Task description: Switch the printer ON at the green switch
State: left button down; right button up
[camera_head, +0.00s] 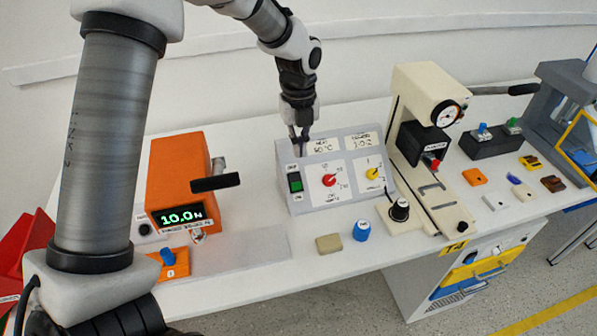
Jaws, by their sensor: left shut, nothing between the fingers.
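The green switch (295,183) sits in a black frame at the left end of the sloped face of a grey control box (311,198). A small label is above it; I cannot read it surely, nor tell which way the switch is set. My left gripper (301,154) points down at the box's upper left edge, just above the switch in the picture. It is shut and empty. I cannot tell whether it touches the box. The switch is not covered by it. My right gripper is not in view.
The box also has a red knob (329,180) and a yellow knob (373,173). An orange device (178,170) with a lit display and black handle stands left. A cream press (428,85) stands right. A beige block (328,243) and blue knob (361,231) lie in front.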

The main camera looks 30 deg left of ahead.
pick_arm(q)
jog(key=p, duration=0.2)
send_over(298, 190)
jog(key=s+d, duration=0.2)
notch_tip(298, 190, down, 10)
jog(key=w+a+f, duration=0.2)
jog(key=shift+f+p, duration=0.3)
jog(key=shift+a+f, duration=0.15)
jog(key=shift+f, duration=0.05)
jog(key=shift+f+b, duration=0.25)
jog(key=shift+b, duration=0.05)
jog(key=shift+r, duration=0.2)
